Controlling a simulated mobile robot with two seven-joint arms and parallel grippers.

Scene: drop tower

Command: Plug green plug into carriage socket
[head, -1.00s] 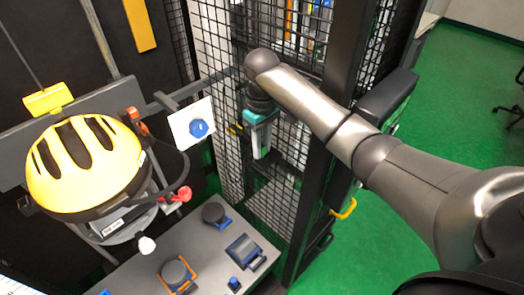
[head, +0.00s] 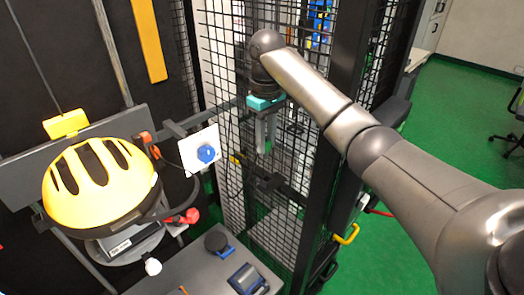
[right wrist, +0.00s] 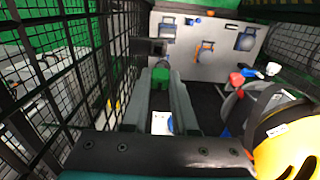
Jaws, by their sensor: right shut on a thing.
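A green plug (right wrist: 160,74) sits between the two grey fingers of my right gripper (right wrist: 160,82) in the right wrist view. The blue round socket (head: 206,153) is on a white plate (head: 192,143), left of and a little below the gripper. The plate also shows partly behind the fingers in the right wrist view (right wrist: 157,123). The plug and socket are apart. The carriage (head: 122,228) carries a yellow helmet (head: 100,184). My left gripper is out of view.
Wire mesh (head: 222,95) and a dark post (head: 345,110) stand close around my right arm. A grey table (head: 190,270) with several dark fixtures lies below. A red knob (head: 190,216) sticks out beside the carriage. Green floor (head: 450,120) is open at the right.

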